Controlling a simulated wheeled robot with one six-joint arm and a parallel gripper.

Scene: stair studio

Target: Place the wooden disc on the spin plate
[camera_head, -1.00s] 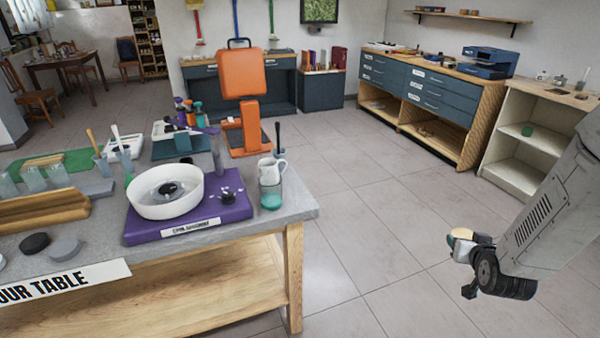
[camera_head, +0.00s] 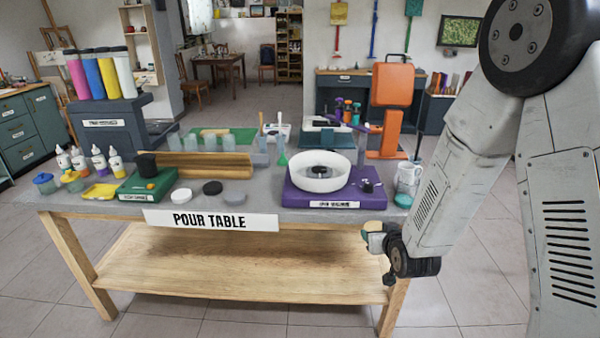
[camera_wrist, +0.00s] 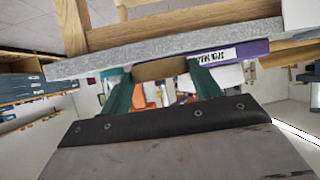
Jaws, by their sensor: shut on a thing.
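The purple spin machine (camera_head: 345,203) stands at the right end of the pour table. Its white round bowl (camera_head: 320,184) is open at the top, with the dark spin plate (camera_head: 320,171) inside. My gripper (camera_head: 377,238) shows in front of the table's right end, apart from the machine. In the wrist view its green fingers (camera_wrist: 162,88) are shut on the tan wooden disc (camera_wrist: 160,69), seen edge-on. The disc is small and partly hidden in the head view. The purple machine's edge (camera_wrist: 230,52) shows beyond the fingers in the wrist view.
A white jug (camera_head: 408,174) and a teal cup (camera_head: 402,200) stand right of the spin machine. Black and pale discs (camera_head: 212,188), a green base (camera_head: 148,185) and a wooden trough (camera_head: 195,165) lie to the left. The table's front edge and legs are near my gripper.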

